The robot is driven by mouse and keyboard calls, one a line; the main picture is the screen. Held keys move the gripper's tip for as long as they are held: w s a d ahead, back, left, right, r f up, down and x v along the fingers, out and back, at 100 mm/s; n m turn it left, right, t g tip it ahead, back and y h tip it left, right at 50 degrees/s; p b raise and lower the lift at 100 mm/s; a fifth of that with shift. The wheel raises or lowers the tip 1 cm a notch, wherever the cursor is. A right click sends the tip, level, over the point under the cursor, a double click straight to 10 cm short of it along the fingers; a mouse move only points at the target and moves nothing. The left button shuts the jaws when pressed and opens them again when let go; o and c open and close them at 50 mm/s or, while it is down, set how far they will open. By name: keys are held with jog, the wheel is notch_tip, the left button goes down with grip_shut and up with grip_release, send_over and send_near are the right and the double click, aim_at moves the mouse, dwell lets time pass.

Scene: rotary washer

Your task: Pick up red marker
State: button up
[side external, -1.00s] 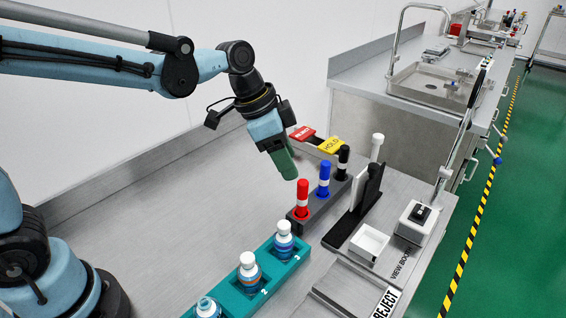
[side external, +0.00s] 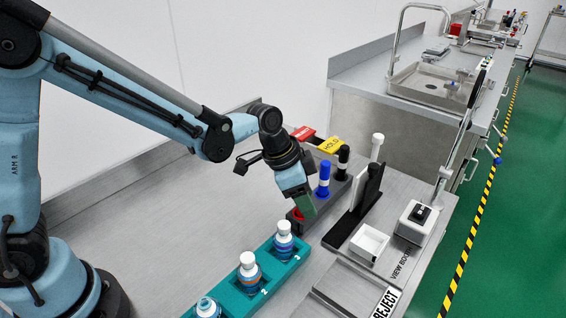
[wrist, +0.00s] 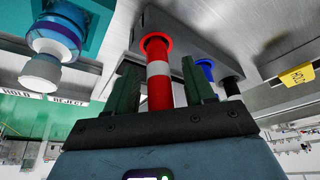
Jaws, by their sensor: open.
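The red marker (wrist: 158,75), with a white band, stands upright in the dark grey holder (side external: 340,191). In the side view only a bit of its red (side external: 297,214) shows, as my gripper (side external: 307,207) covers the rest. In the wrist view my gripper (wrist: 162,92) is open, with one green finger on each side of the red marker.
The blue marker (side external: 323,179) and black marker (side external: 342,161) stand close by in the same holder. A teal rack (side external: 239,302) with white-capped vials is in front. The bench at left is clear.

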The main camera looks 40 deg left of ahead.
jog(key=shift+f, duration=0.25)
grip_shut()
jog(key=shift+r, duration=0.15)
